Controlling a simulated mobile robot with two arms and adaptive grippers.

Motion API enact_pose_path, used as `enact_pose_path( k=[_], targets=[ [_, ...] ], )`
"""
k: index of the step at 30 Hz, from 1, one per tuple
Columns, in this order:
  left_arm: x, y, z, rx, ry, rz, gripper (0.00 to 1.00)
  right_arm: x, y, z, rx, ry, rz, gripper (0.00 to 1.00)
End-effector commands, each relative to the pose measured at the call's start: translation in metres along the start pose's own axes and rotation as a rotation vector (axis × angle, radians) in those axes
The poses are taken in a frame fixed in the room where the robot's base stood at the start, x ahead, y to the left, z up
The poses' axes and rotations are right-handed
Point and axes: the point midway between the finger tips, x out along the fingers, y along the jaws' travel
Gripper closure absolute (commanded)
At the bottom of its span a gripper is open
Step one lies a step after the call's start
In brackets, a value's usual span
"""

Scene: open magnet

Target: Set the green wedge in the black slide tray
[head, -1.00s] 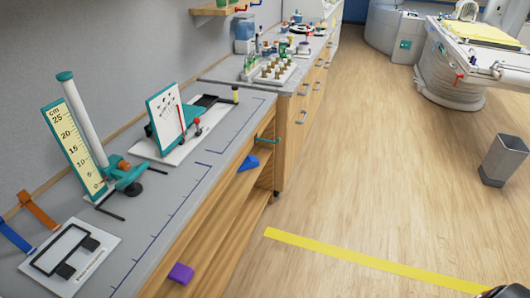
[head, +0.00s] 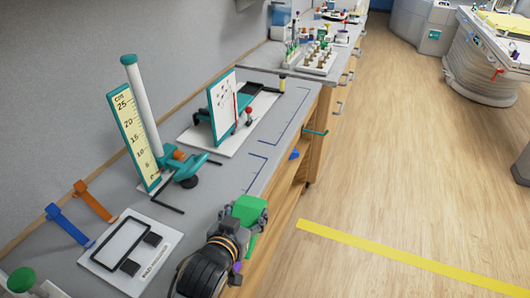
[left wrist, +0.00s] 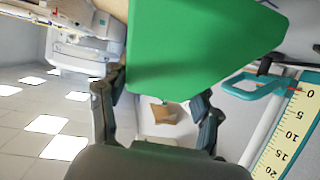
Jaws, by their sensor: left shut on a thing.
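The green wedge (head: 248,207) is held in my left gripper (head: 249,215), above the front edge of the grey bench. In the left wrist view the green wedge (left wrist: 195,45) fills the upper middle, between the two dark fingers of the left gripper (left wrist: 160,105). A flat black tray-like piece (head: 267,89) lies on the white base behind the upright white card, farther along the bench; it looks like the black slide tray. The card stand partly hides that base. My right gripper is not in view.
A height scale (head: 135,139) with a white tube and teal clamp stands between the left gripper and the wall. A white board with a black frame (head: 123,243) lies nearer. A blue piece (head: 294,154) sits at the bench front. Bare bench lies right of the scale.

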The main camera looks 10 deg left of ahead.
Motion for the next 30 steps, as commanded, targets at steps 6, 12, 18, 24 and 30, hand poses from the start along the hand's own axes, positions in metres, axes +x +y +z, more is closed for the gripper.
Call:
enact_pose_path(
  k=[6,12,18,24,30],
  targets=[
    [0.04,0.021,-0.051,0.022,0.008,0.047,0.71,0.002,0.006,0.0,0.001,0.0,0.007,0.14],
    [0.063,0.036,-0.092,0.035,0.005,0.081,0.71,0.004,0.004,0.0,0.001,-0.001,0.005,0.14],
    [0.072,0.043,-0.115,0.041,0.002,0.097,0.71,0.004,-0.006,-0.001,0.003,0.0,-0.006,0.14],
    [0.074,0.024,-0.11,0.044,-0.006,0.096,0.71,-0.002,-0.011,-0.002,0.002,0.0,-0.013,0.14],
    [0.074,-0.025,-0.087,0.045,-0.007,0.095,0.71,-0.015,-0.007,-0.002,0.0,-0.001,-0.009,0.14]
  ],
)
